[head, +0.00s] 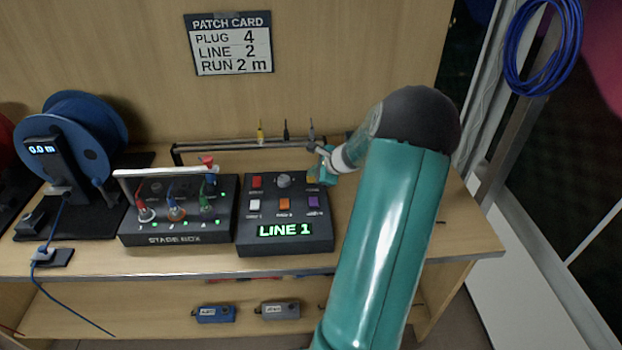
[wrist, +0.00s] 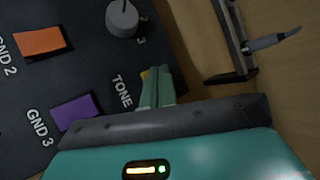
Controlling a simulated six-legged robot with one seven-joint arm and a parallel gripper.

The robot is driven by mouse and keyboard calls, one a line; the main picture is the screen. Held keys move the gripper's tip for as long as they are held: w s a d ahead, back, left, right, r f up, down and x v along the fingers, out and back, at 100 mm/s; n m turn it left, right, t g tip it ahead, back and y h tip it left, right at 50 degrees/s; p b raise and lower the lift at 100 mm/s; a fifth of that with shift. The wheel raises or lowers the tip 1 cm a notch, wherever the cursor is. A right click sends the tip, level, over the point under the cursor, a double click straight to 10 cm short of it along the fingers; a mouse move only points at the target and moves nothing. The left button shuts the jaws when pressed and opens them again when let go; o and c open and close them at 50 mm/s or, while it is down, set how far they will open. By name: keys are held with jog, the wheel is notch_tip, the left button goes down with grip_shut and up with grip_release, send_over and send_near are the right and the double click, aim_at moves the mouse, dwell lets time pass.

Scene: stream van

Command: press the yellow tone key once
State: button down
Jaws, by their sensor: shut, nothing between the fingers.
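The yellow tone key (wrist: 145,74) shows only as a small sliver beside the word TONE in the wrist view, mostly hidden behind my fingers. In the head view the yellow key (head: 311,180) is at the upper right of the dark key panel (head: 250,220), partly covered by my gripper. My gripper (head: 320,173) is shut and empty, with its fingertips over the key. In the wrist view the teal fingers (wrist: 156,85) are together. I cannot tell whether they touch the key. The panel's green display reads LINE 1.
A grey knob (head: 284,180) and red (head: 257,182), white (head: 254,205), orange (head: 284,204) and purple (head: 314,203) keys are close by. A stage box (head: 180,225) stands left of the panel. A low rail (head: 230,146) with hanging plugs runs behind.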

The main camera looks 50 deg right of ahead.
jog(key=shift+f, duration=0.4)
dwell(0.6)
jog(key=shift+r, duration=0.85)
jog(key=shift+r, duration=0.1)
jog(key=shift+r, duration=2.4)
